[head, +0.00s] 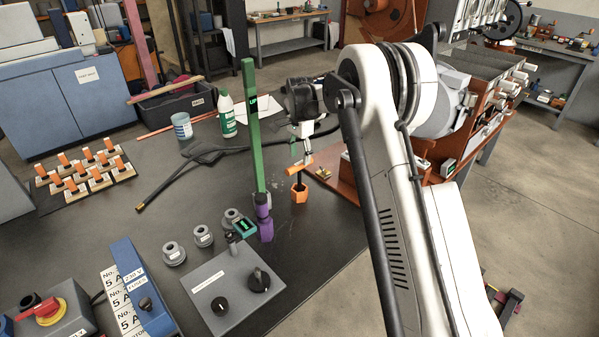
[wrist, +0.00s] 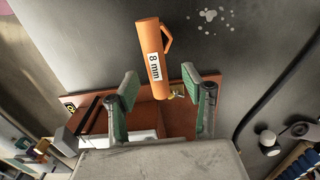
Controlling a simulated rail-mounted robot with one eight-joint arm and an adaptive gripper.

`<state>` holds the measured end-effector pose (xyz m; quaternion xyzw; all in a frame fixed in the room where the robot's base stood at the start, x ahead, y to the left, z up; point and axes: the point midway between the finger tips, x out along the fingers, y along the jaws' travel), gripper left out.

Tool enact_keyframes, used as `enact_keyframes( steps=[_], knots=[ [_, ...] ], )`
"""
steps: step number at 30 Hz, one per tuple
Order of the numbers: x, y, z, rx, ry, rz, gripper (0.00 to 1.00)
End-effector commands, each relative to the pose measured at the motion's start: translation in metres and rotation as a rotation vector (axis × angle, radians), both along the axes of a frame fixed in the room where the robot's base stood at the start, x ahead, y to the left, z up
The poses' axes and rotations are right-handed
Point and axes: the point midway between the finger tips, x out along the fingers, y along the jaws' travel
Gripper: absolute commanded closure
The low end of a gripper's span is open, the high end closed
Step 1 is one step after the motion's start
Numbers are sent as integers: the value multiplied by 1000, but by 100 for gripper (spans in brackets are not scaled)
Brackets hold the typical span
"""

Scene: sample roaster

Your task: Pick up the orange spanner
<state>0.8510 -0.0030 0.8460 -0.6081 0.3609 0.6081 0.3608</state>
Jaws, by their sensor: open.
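The orange spanner (wrist: 150,35) shows in the wrist view with a white "8 mm" label and a small side arm near its top. In the head view its orange upper part (head: 297,166) shows above an orange hexagonal piece (head: 299,192); I cannot tell whether the two are joined. My gripper (wrist: 160,82) is open, with one green-padded finger on each side of the spanner's lower end and gaps on both sides. In the head view my gripper (head: 301,150) points down just above the spanner, partly hidden by its own wrist.
A tall green bar (head: 254,130) with a purple hexagonal piece (head: 264,215) stands just left of the spanner. A grey box with black knobs (head: 232,290) is in front. The orange-brown machine (head: 340,180) stands close on the right. A black cable (head: 165,185) lies left.

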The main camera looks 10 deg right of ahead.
Motion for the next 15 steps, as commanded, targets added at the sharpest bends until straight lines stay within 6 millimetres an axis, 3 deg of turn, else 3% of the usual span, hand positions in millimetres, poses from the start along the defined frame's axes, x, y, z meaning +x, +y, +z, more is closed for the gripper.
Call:
enact_keyframes(
  steps=[12,15],
  knots=[
    [-8,4,-47,0,0,0,56],
    [-8,4,-51,0,0,0,56]
  ],
)
